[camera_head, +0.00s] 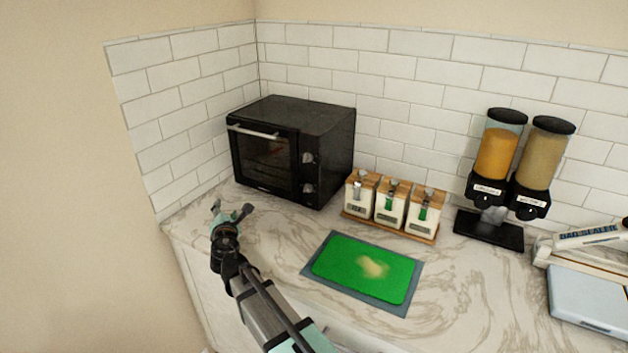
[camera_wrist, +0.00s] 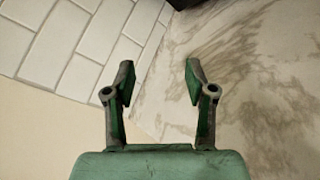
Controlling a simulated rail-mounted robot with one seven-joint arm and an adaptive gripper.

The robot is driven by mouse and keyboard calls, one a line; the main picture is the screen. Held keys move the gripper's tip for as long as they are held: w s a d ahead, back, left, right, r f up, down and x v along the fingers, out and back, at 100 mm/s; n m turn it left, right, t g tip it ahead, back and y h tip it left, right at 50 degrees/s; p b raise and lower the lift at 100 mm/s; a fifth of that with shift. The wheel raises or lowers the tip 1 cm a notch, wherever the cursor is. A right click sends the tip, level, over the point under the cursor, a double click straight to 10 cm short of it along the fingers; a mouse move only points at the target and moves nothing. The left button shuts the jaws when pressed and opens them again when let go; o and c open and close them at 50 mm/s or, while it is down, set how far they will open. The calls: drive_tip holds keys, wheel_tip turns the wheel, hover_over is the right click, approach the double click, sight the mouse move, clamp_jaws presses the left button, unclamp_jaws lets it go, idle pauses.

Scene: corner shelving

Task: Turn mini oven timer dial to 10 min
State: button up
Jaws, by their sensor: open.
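A black mini oven (camera_head: 292,150) stands in the corner at the back left of the counter in the head view, its door closed. Two knobs sit on the right of its front: an upper dial (camera_head: 308,158) and a lower dial (camera_head: 308,188). Their markings are too small to read. My gripper (camera_head: 232,209) is open and empty, in front of the oven and left of both dials, apart from them. In the wrist view my gripper (camera_wrist: 158,80) has its two fingers spread with nothing between them. The dials are out of the wrist view.
Several things stand to the right: white canisters (camera_head: 390,207) on a wooden tray, a green mat (camera_head: 345,272), a dispenser pair (camera_head: 510,165) and a bag sealer (camera_head: 590,235). The marble counter (camera_head: 275,225) is clear in front of the oven. Tiled walls close the back and left.

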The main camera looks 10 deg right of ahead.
drive_tip(key=d+m+h, duration=0.1)
drive_tip(key=d, duration=0.1)
drive_tip(key=s+d+m+h+b, duration=0.1)
drive_tip(key=d+h, duration=0.1)
drive_tip(key=s+d+m+h+b, duration=0.1)
drive_tip(key=d, duration=0.1)
drive_tip(key=shift+s+d+f+h, duration=0.15)
drive_tip(key=shift+s+f+h, duration=0.05)
drive_tip(key=shift+f+h, duration=0.2)
drive_tip(key=s+d+r+m+g+h+b, duration=0.2)
drive_tip(key=s+d+m+g+h+b, duration=0.1)
drive_tip(key=s+d+m+h, duration=0.4)
drive_tip(key=p, duration=0.4)
approach(307, 190)
drive_tip(key=shift+n, duration=0.4)
drive_tip(key=x, duration=0.8)
drive_tip(key=shift+w+a, duration=0.1)
drive_tip(key=shift+w+d+f, duration=0.1)
drive_tip(key=shift+w+d, duration=0.35)
drive_tip(key=shift+d, duration=0.1)
clamp_jaws()
